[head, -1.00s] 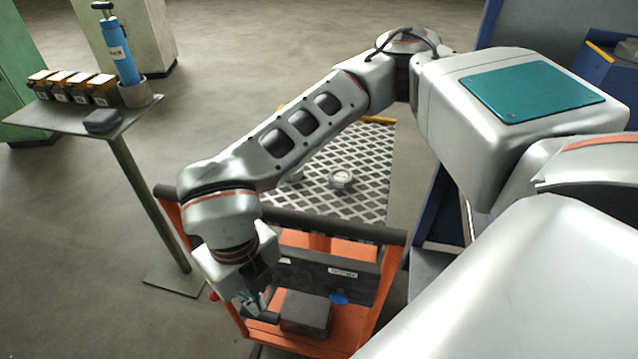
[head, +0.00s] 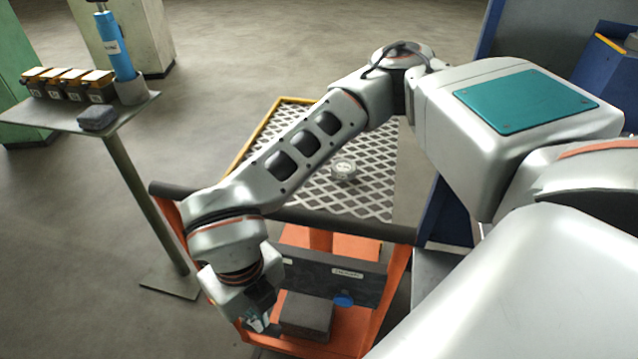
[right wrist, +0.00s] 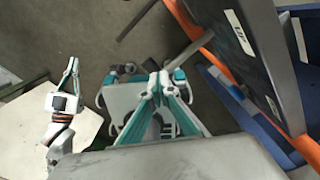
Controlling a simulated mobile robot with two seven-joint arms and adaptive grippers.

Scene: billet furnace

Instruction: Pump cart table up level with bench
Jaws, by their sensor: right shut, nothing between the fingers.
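The cart (head: 397,290) has an orange frame, a dark handle bar (head: 345,227) and a mesh table top (head: 375,190) with a yellow edge. A round metal piece (head: 343,169) lies on the mesh. Low on the cart are a dark block (head: 307,314) and a blue knob (head: 343,300). My right gripper (head: 262,324) is shut and empty, pointing down beside the dark block; contact is unclear. Its fingers also show in the right wrist view (right wrist: 160,82). My left gripper (right wrist: 72,68) appears only there, its opening unclear. The bench is not clearly identifiable; my arm covers much of the right side.
A blue structure (head: 447,210) stands right of the cart.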

